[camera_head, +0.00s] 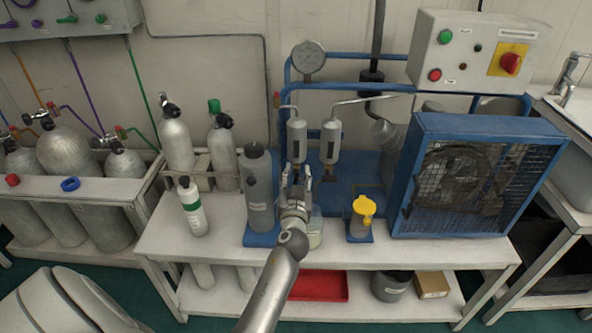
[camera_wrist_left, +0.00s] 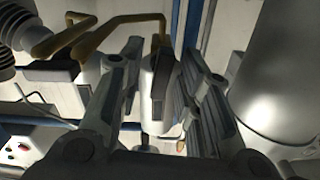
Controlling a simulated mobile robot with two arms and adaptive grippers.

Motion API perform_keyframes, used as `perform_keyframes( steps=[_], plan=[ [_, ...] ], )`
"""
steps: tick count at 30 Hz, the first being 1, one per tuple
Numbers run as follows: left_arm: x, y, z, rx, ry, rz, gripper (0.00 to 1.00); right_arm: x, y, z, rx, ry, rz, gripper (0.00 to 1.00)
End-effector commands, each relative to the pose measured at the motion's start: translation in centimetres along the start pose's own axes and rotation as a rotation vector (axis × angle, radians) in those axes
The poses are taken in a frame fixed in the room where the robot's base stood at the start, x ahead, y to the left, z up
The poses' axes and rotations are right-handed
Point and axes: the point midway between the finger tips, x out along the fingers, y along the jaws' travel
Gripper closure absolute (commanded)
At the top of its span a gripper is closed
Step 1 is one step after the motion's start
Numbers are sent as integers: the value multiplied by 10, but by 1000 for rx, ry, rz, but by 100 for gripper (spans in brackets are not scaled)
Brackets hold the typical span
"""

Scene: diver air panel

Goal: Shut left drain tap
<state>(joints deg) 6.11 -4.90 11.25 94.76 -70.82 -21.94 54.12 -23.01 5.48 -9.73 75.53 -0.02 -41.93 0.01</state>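Two grey filter canisters hang side by side on the blue compressor frame, the left canister (camera_head: 297,138) and the right canister (camera_head: 330,142). The left drain tap is not clearly seen; my left gripper (camera_head: 297,176) covers the area under the left canister. In the left wrist view the left gripper (camera_wrist_left: 157,75) has its two fingers apart. A pale canister with a dark strip (camera_wrist_left: 154,85) shows in the gap between them. I cannot tell whether either finger touches anything. My right gripper is not in view.
A grey cylinder (camera_head: 258,190) stands close left of the gripper and shows large at right in the left wrist view (camera_wrist_left: 282,75). A yellow-capped part (camera_head: 363,212) and the blue fan cage (camera_head: 470,180) stand to the right. A small green-white bottle (camera_head: 192,208) stands left.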

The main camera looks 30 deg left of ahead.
Motion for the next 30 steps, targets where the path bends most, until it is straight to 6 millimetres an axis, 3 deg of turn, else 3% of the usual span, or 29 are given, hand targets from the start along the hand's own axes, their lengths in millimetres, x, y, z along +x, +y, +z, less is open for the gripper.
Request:
perform_keyframes(
  steps=[7,15,30],
  plan=[
    [0,0,0,0,0,0,68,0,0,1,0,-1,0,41],
    [0,0,0,0,0,0,100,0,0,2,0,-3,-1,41],
    [0,1,1,89,1,1,100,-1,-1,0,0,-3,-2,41]
  ],
)
